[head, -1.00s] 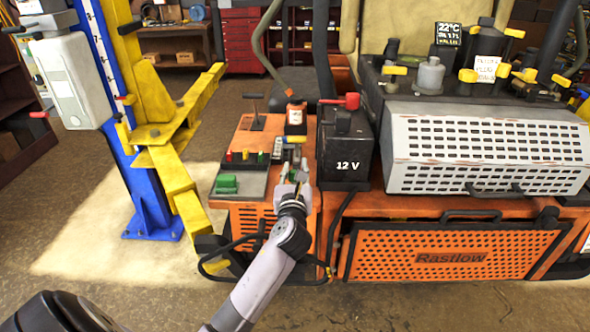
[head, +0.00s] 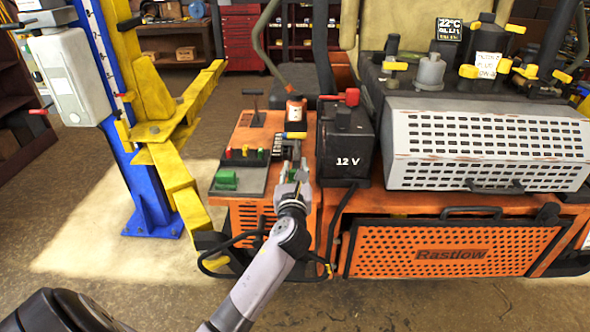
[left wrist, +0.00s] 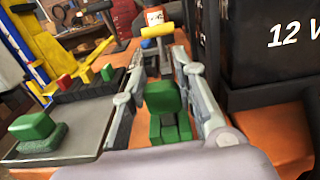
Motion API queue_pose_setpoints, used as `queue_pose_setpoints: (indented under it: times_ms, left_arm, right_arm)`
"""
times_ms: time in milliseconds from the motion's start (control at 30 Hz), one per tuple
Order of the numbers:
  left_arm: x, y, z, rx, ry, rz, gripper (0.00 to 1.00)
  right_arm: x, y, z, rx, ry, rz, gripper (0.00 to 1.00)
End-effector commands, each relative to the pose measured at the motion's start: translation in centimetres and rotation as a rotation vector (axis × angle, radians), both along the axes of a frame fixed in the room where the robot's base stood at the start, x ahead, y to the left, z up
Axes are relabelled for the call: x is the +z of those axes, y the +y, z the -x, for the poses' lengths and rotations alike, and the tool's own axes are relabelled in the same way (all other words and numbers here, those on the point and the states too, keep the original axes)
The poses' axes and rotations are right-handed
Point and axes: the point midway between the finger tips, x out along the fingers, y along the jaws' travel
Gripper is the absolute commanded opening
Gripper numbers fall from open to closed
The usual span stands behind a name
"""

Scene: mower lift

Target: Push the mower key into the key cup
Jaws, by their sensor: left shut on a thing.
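My left gripper (head: 291,172) is over the orange console, left of the 12 V battery. In the left wrist view its two grey fingers (left wrist: 166,90) stand on either side of a green piece (left wrist: 165,108), which looks to be the mower key. The gripper is shut on it. The head view shows little of the key, as the gripper covers most of it. I cannot pick out the key cup; the gripper and the green piece hide the console right below. My right gripper is not in view.
The black 12 V battery (head: 345,148) stands close on the right. A yellow-topped grey lever (head: 293,135) rises just beyond the fingers. A grey pad with a green block (head: 225,180) lies to the left. The yellow lift arm (head: 180,185) is further left.

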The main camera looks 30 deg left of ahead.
Motion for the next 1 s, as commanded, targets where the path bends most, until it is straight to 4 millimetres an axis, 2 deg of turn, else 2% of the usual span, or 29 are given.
queue_pose_setpoints:
  times_ms: [600, 967, 1000]
  left_arm:
    - [-1.4, 0.0, 0.0, 0.0, 0.001, -0.002, 0.07]
    - [-1.4, 0.0, 0.0, 0.0, 0.001, -0.001, 0.07]
    - [-1.4, 0.0, 0.0, 0.0, 0.001, -0.001, 0.29]
  right_arm:
    - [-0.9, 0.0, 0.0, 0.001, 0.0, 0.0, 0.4]
    - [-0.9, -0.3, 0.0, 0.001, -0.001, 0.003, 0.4]
    - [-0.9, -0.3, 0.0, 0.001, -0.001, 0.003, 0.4]
